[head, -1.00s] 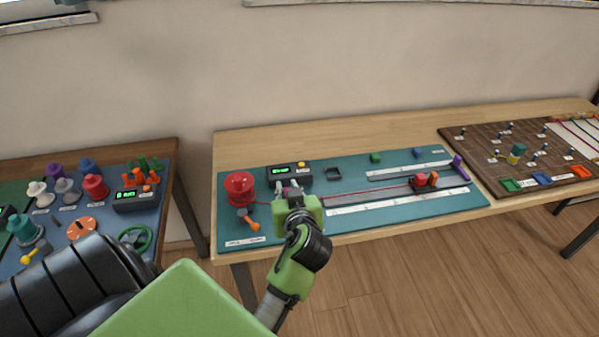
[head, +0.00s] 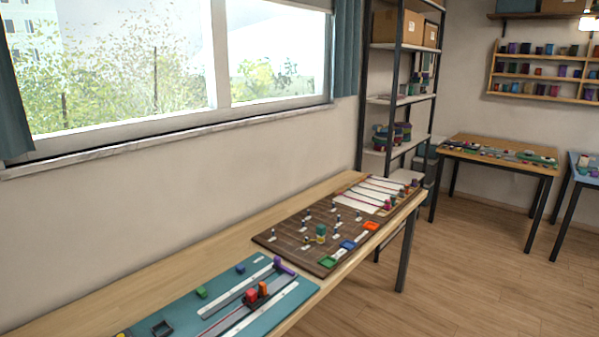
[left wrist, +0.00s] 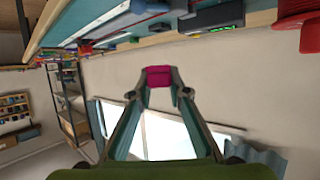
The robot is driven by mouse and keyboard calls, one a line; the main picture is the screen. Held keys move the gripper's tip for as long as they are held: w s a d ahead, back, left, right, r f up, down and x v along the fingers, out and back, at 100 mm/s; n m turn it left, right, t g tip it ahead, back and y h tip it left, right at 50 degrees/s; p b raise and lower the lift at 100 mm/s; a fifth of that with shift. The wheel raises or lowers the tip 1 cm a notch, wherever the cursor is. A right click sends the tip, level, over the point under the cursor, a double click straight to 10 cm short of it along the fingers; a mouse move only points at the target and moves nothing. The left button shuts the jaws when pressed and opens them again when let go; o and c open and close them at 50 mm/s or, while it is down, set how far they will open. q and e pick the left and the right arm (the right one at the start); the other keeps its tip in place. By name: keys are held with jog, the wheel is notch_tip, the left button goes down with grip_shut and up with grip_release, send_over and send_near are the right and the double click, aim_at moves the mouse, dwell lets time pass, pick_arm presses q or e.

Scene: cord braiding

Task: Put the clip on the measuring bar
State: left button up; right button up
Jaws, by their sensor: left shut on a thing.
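My left gripper (left wrist: 158,82) is out of the head view. In the left wrist view it is shut on a small magenta piece (left wrist: 158,74), which looks like the clip, held up against the wall and window. The teal mat (head: 184,312) lies at the bottom of the head view, its left part cut off. Long pale strips lie on it, one (head: 236,290) behind and one (head: 268,309) in front; I cannot tell which is the measuring bar. A red piece (head: 251,296), an orange piece (head: 263,289) and a purple piece (head: 284,267) stand at the right end. My right gripper is not in view.
A brown pegboard (head: 290,240) lies to the right on the same wooden table. Green (head: 201,292) and blue (head: 240,268) blocks and a dark square frame (head: 162,329) sit on the mat. A shelf rack (head: 399,100) stands behind. The red spool (left wrist: 296,16) shows in the left wrist view.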

pick_arm(q)
jog(key=s+d+r+m+g+h, duration=0.3)
jog(key=s+d+r+m+h, duration=0.1)
jog(key=d+r+m+h, duration=0.3)
jog(key=s+d+r+m+g+h, duration=0.2)
jog(key=s+d+r+m+h, duration=0.4)
jog(key=d, duration=0.3)
jog(key=w+a+f+n+t+y, duration=0.1)
jog(key=w+a+f+n+y, duration=0.2)
jog(key=a+f+n+y, duration=0.1)
jog(key=w+a+f+n+t+y, duration=0.2)
jog(key=w+a+f+n+y, duration=0.1)
jog(key=a, duration=0.3)
jog(key=w+a+f+n+t+y, duration=0.2)
jog(key=w+a+f+n+y, duration=0.2)
jog(key=a+f+n+y, duration=0.2)
jog(key=shift+s+a+r+n+g+y, duration=0.5)
jog(key=shift+n+g+y, duration=0.25)
jog(key=shift+n+y, duration=0.5)
jog(key=shift+s+a+r+n+g+y, duration=0.45)
jog(key=shift+a+n+g+y, duration=0.2)
jog(key=shift+n+y, duration=0.55)
jog(key=shift+s+a+r+n+g+y, duration=0.45)
jog(key=shift+n+g+y, duration=0.35)
jog(key=shift+n+y, duration=0.45)
